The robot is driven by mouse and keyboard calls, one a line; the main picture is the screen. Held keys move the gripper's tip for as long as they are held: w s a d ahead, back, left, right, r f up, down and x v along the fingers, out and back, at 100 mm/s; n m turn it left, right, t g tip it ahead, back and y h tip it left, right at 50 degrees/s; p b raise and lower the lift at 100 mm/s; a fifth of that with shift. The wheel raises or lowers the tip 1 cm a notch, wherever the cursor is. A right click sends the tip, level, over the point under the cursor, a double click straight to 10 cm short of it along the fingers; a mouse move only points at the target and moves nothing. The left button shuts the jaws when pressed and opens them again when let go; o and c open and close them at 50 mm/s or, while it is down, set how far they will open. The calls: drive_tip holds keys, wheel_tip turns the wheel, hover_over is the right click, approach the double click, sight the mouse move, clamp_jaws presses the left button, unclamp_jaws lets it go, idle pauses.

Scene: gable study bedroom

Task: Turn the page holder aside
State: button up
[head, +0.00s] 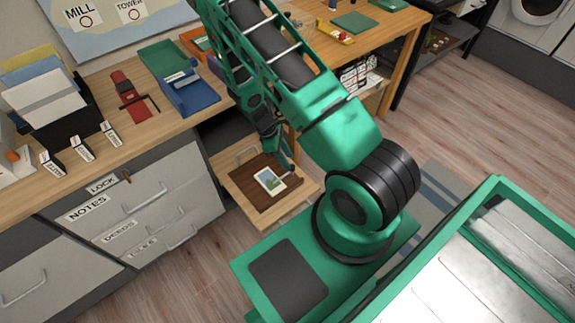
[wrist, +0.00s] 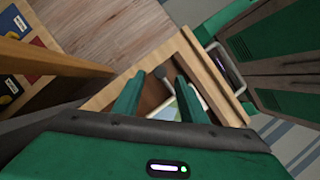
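A pulled-out wooden drawer (head: 233,187) holds a dark brown board (head: 245,190) with a small picture card (head: 270,180) on it. My gripper (head: 288,166) reaches down over the drawer beside the card. In the wrist view its two green fingers (wrist: 159,76) are apart. A small dark grey round-ended piece (wrist: 160,73) shows between the fingertips; it may be the page holder, but I cannot tell surely. I cannot tell if the fingers touch it. The card also shows in the wrist view (wrist: 190,102), partly behind the right finger.
The wooden desk (head: 165,122) stands above and behind the drawer, close to my arm. It carries a blue tray (head: 190,95), a red stand (head: 128,92) and a black file rack (head: 75,124). Grey labelled drawers (head: 130,215) are at the left.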

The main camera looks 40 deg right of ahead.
sight(292, 166)
drive_tip(key=shift+x, duration=2.1)
